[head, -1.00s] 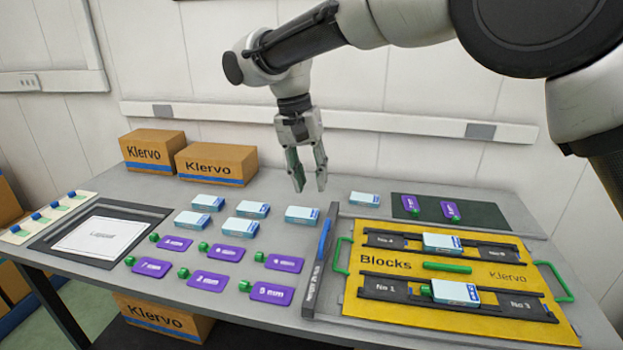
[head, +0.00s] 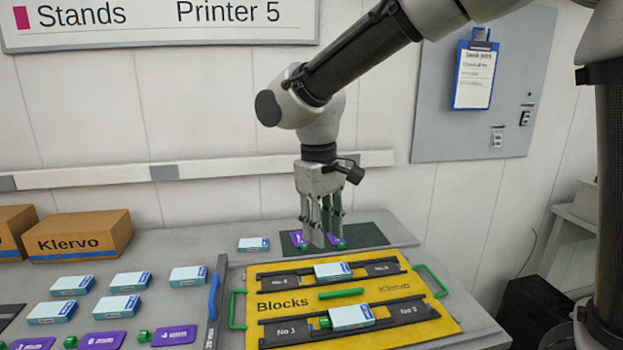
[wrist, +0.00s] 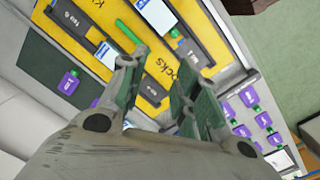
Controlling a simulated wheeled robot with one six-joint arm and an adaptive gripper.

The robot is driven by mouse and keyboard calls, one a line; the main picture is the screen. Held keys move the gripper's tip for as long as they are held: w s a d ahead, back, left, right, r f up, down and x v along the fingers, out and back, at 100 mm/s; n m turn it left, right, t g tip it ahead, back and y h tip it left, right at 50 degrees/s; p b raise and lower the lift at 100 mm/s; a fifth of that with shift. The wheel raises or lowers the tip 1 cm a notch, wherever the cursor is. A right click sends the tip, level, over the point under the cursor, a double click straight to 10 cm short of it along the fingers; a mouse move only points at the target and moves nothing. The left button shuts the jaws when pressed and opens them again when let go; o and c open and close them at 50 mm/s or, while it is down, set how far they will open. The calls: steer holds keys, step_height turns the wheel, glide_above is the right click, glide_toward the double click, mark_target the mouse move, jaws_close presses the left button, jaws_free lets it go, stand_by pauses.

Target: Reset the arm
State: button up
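My gripper (head: 324,226) hangs fingers-down above the back of the table, in front of the dark green mat (head: 370,235). Its fingers are apart with nothing between them, as the wrist view (wrist: 158,95) also shows. The yellow Blocks board (head: 375,286) lies in front of it with two dark rails. A white-and-blue box (head: 332,271) sits on the back rail and another (head: 351,317) on the front rail. Purple tags lie on the mat, partly hidden by the fingers in the head view; one shows in the wrist view (wrist: 70,84).
Several white-and-blue boxes (head: 130,281) and purple tags with green knobs (head: 174,335) lie on the left of the grey table. A single box (head: 253,244) lies left of the mat. Brown Klervo cartons (head: 80,234) stand at the back left. A wall panel (head: 455,120) is behind.

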steer(key=s+d+r+m+t, duration=0.1)
steer(key=s+d, duration=0.3)
steer(key=d, duration=0.7)
steer(key=s+d+r+m+t, duration=0.2)
steer(key=s+d+m, duration=0.2)
steer(key=d, duration=0.8)
steer(key=s+d+r+m+t, duration=0.1)
steer(key=s+d, duration=0.4)
steer(key=d, duration=0.6)
steer(key=shift+s+d+r+m+t+y, duration=0.2)
steer(key=shift+s+r+m+t+y, duration=0.25)
steer(key=shift+m, duration=0.65)
